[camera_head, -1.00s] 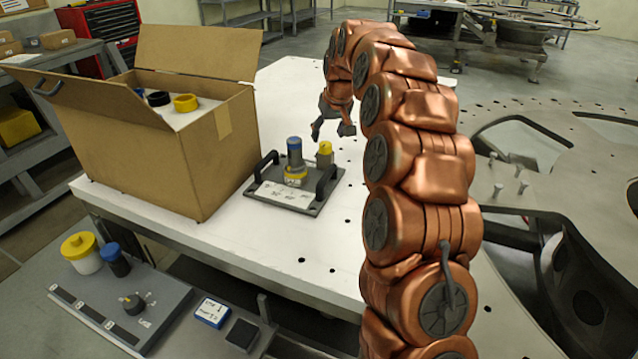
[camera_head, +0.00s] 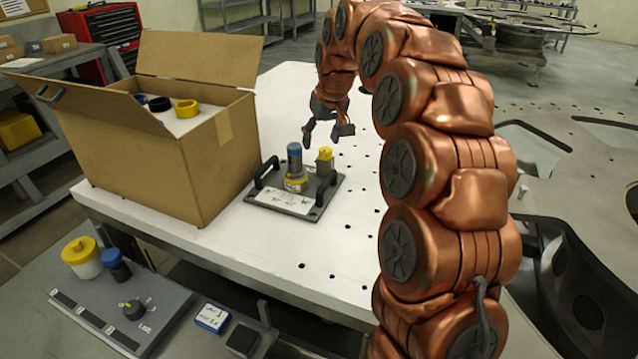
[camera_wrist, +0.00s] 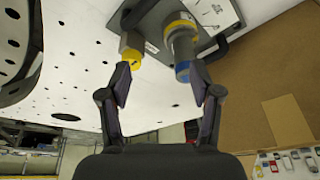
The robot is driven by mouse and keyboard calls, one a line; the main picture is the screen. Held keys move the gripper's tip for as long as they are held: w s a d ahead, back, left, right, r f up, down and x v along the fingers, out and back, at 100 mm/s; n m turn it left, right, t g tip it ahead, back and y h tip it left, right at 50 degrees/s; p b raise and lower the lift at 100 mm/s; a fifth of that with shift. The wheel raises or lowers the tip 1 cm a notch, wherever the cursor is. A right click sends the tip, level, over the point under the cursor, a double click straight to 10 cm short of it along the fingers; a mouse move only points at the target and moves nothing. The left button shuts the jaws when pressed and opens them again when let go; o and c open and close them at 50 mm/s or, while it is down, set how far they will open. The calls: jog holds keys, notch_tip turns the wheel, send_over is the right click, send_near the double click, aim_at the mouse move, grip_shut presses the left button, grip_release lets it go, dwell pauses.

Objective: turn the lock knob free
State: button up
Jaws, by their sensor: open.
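A grey plate (camera_head: 318,209) with two black handles lies on the white table. On it stand a grey post with a blue top and yellow base ring (camera_head: 294,165) and a shorter post with a yellow top (camera_head: 325,160). My gripper (camera_head: 327,130) is open and empty, just above and behind the posts. In the wrist view, the yellow top (camera_wrist: 132,57) is near the left finger and the blue top (camera_wrist: 183,72) near the right finger of my gripper (camera_wrist: 160,88); contact cannot be told. Which part is the lock knob is not clear; a dark knob (camera_head: 133,309) also sits on the lower panel.
An open cardboard box (camera_head: 150,130) stands left of the plate. The lower panel (camera_head: 160,300) carries yellow-lidded and blue-topped containers (camera_head: 82,257). A blue-and-white block (camera_head: 212,317) lies beside it. The table (camera_head: 290,250) is clear in front of the plate.

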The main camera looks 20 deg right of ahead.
jog(key=s+a+g+p, duration=0.1)
jog(key=s+a, duration=0.3)
jog(key=s, duration=0.5)
jog(key=s+a+g+p, duration=0.1)
jog(key=s+a+p, duration=0.2)
jog(key=s, duration=0.7)
jog(key=shift+a+r+n+g, duration=0.3)
jog(key=shift+a+r, duration=0.15)
jog(key=shift+a, duration=0.15)
jog(key=s+f+g, duration=0.1)
jog(key=s+f, duration=0.3)
jog(key=s, duration=0.8)
jog(key=s+a+f+m+g, duration=0.1)
jog(key=s+f, duration=0.3)
jog(key=s, duration=0.9)
jog(key=shift+a+f+g+h, duration=0.2)
jog(key=shift+a+g+h, duration=0.1)
jog(key=shift+g, duration=0.2)
jog(key=shift+s, duration=0.1)
